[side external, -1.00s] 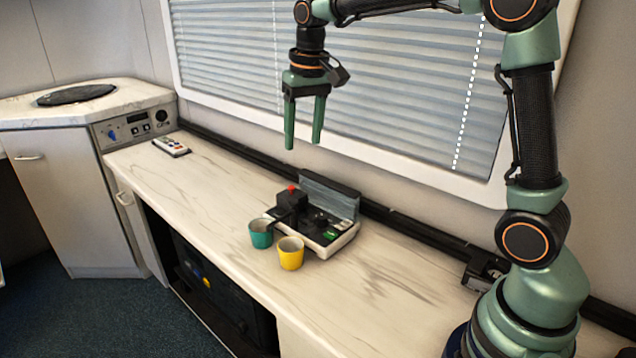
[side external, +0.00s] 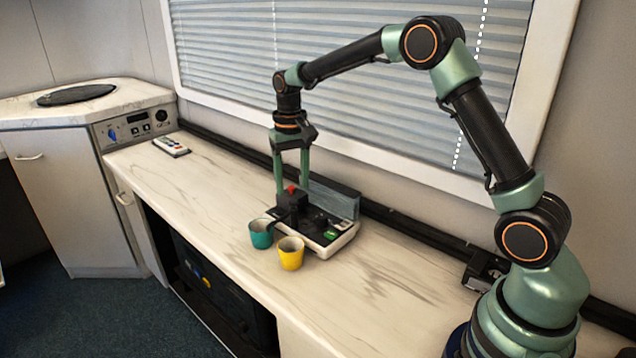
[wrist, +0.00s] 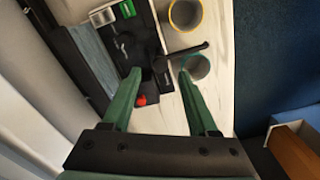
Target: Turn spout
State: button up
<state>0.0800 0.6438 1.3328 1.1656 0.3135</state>
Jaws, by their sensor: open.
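The black spout (side external: 282,217) juts from a black block with a red knob (side external: 291,189) on a small machine. In the wrist view the spout (wrist: 185,52) points at the space between the teal cup (wrist: 197,67) and the yellow cup (wrist: 185,14). In the side view its tip is near the teal cup (side external: 261,233); the yellow cup (side external: 291,253) stands to the right. My gripper (side external: 292,186) points down just above the block, open and empty. In the wrist view its fingertips (wrist: 159,78) lie either side of the block. I cannot tell whether they touch it.
The machine's pale base (side external: 345,240) sits on the marbled counter (side external: 215,210), with a grey upright panel (side external: 335,196) behind. A remote (side external: 171,146) lies far left. The window blind (side external: 370,95) is close behind my arm.

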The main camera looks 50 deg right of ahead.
aim_at(294, 201)
jog(key=shift+f, duration=1.85)
grip_shut()
